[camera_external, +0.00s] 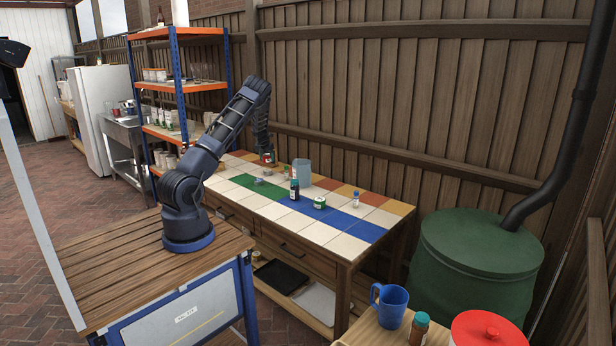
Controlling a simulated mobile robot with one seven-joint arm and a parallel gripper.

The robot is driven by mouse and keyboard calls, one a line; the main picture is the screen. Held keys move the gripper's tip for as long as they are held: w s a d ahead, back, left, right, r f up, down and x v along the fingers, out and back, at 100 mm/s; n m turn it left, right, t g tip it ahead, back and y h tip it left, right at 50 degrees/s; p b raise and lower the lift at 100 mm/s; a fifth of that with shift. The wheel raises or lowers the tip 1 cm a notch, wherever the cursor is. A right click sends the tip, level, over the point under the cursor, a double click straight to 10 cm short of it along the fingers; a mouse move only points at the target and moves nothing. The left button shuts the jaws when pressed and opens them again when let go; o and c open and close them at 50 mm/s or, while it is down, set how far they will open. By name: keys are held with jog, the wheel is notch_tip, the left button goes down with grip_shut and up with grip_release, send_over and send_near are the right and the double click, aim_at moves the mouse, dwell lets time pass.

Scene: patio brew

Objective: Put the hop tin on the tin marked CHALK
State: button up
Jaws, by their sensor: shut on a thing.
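My gripper (267,153) is over the far left part of the tiled table, with the arm bent down from above. It is shut on a small, dark, partly reddish thing (267,159), too small here to identify surely as the hop tin. A short green tin with a pale label (320,203) stands on the blue tiles near the table's middle, to the right of my gripper. A small green thing (259,181) and a small grey thing (268,173) lie below my gripper. No lettering is readable, so I cannot tell which tin is marked CHALK.
A grey jug (301,173), a dark bottle (294,190) and a small pale bottle (356,199) stand on the tiled table (318,233). Its front right tiles are clear. A shelf rack (176,90) stands at the left and a wooden fence (400,100) behind.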

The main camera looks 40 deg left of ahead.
aim_at(268, 171)
jog(key=shift+f, duration=2.8)
jog(key=shift+f, duration=0.1)
jog(key=o, duration=1)
